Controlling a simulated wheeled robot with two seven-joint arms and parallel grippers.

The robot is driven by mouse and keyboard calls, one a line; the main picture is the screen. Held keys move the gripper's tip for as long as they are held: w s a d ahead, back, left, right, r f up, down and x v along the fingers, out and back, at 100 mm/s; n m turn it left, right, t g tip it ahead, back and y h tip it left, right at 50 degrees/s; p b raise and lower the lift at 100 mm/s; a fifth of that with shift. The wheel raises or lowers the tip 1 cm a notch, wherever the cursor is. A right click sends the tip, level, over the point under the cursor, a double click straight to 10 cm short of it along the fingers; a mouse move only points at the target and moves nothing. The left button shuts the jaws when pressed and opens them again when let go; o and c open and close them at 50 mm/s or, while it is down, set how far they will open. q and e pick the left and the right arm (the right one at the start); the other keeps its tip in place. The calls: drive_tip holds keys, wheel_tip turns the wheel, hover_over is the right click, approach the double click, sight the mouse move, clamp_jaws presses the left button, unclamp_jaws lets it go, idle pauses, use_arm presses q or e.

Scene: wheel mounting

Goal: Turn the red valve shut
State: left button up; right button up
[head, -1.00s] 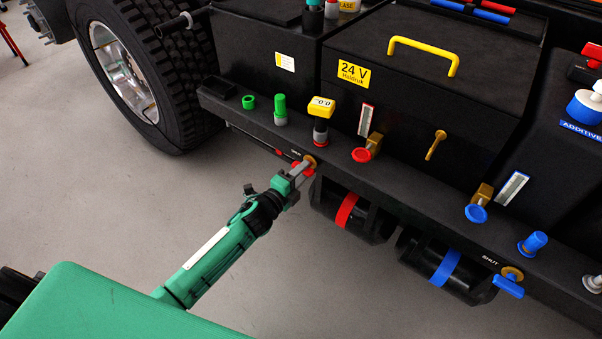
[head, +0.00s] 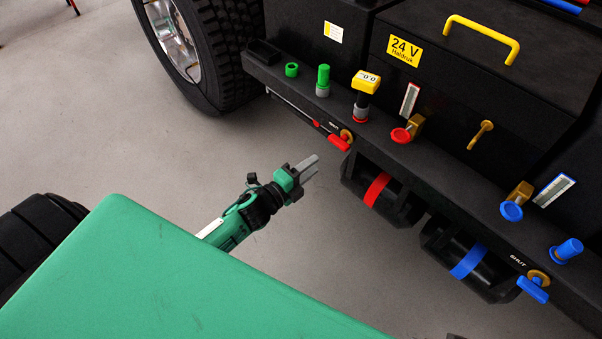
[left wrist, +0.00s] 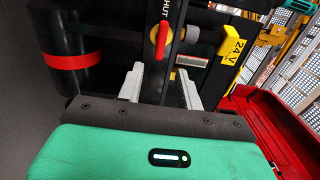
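The red valve handle (head: 339,143) sits on a brass-coloured base (head: 347,135) on the front face of the black rail. In the head view the handle lies roughly along the rail. The left wrist view also shows the red handle (left wrist: 161,40), ahead of and between the fingers, beside a partly hidden "SHUT" label. My left gripper (head: 311,168) is below and left of the valve, apart from it. Its two grey fingers (left wrist: 160,84) are spread with nothing between them. My right gripper is not in view.
A black cylinder with a red band (head: 376,189) hangs below the rail, right of the gripper. A blue valve handle (head: 532,289) is farther right. Green, yellow and red fittings stand along the rail. Open grey floor (head: 110,130) lies left of my arm.

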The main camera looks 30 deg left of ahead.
use_arm(q)
drive_tip(key=shift+v, duration=1.55)
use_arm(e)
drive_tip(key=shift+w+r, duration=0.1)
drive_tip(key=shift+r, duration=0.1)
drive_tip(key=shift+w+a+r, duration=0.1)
